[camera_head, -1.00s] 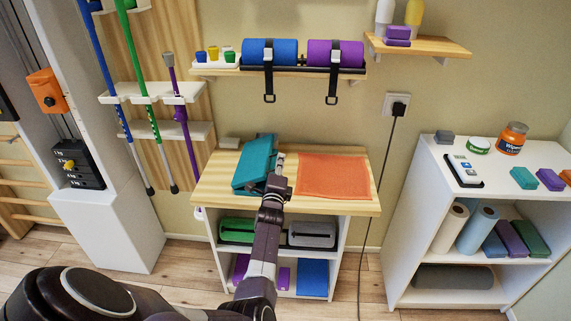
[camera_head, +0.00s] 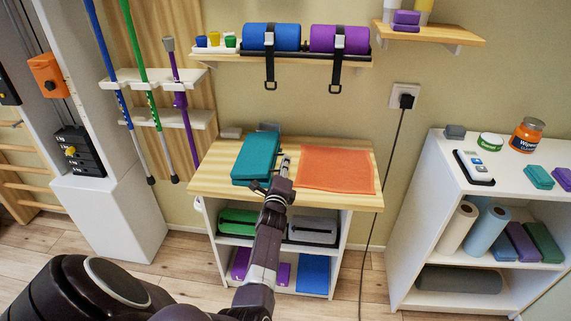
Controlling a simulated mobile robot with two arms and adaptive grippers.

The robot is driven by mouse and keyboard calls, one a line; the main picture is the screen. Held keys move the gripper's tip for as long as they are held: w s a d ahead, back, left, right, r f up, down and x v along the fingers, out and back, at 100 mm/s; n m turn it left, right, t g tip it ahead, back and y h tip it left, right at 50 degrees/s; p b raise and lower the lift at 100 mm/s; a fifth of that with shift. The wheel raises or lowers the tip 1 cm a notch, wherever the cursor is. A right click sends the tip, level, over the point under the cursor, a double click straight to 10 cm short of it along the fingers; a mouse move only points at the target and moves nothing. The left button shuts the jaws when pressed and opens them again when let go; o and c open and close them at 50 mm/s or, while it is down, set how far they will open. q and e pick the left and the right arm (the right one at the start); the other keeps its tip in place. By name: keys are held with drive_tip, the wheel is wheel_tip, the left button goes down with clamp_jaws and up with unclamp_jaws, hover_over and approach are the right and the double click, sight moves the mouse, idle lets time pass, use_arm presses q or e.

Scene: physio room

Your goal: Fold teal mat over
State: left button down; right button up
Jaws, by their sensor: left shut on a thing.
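The teal mat (camera_head: 256,157) lies on the left part of the wooden tabletop of a low shelf unit. It looks like a compact, thick slab set slightly askew. My left gripper (camera_head: 283,168) is at the right edge of the teal mat, shut on it. My own gripper hides the mat's lower right corner, so the exact grip is hard to see. My right gripper is not in view.
An orange cloth (camera_head: 336,169) lies flat just right of my gripper on the tabletop (camera_head: 215,176). A small greyish block (camera_head: 231,132) sits at the back left. A wall shelf (camera_head: 350,62) with blue and purple rolls hangs above.

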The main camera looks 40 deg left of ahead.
use_arm(q)
drive_tip(key=c, duration=2.2)
unclamp_jaws()
drive_tip(key=shift+a, duration=0.1)
drive_tip(key=shift+o, duration=0.5)
drive_tip(key=shift+f, duration=0.1)
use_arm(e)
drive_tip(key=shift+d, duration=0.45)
